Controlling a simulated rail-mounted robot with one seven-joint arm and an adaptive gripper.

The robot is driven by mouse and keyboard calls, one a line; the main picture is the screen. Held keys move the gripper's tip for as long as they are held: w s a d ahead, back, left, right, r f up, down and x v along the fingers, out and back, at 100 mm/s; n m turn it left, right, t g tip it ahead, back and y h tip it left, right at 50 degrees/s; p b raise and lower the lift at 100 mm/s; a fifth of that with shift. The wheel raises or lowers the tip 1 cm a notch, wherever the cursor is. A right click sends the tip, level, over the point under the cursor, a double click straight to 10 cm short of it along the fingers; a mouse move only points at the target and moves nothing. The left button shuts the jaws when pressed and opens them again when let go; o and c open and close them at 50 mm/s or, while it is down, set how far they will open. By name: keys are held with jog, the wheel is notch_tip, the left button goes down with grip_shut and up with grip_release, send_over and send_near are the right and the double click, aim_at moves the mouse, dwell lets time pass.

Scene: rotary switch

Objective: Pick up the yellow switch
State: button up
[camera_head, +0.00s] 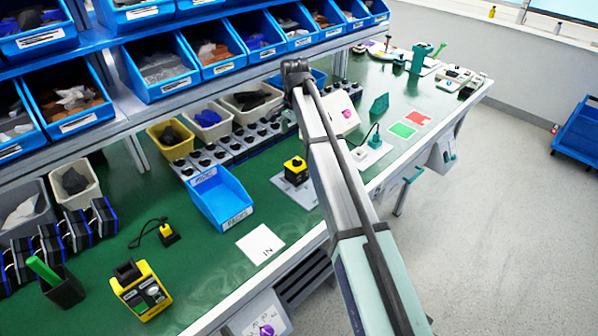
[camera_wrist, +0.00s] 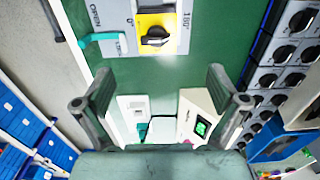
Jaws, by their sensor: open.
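The yellow switch (camera_head: 295,168) is a yellow block with a black knob on a grey plate (camera_head: 294,190) on the green bench, left of my arm in the head view. In the wrist view the yellow switch (camera_wrist: 155,36) is near the top centre, on the plate marked 180°, with its black knob facing the camera. My gripper (camera_wrist: 160,80) is open, its two grey fingers wide apart with nothing between them. The switch lies beyond the fingertips, not touched by them.
A blue bin (camera_head: 222,200) and a row of black-knobbed grey blocks (camera_head: 228,147) stand near the switch. A yellow device (camera_head: 140,292) and a small yellow part with a cable (camera_head: 168,236) lie farther left. Bin shelves (camera_head: 215,75) overhang the back. A white IN card (camera_head: 260,243) lies in front.

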aim_at(296, 159)
notch_tip(296, 159, down, 10)
jog(key=shift+r+p, duration=0.1)
jog(key=shift+p, duration=0.85)
jog(key=shift+s+d+f+p, duration=0.15)
jog(key=shift+f+p, duration=0.3)
jog(key=shift+f, duration=0.3)
jog(key=shift+f+p, duration=0.5)
jog(key=shift+f, duration=1.35)
jog(key=c, duration=1.4)
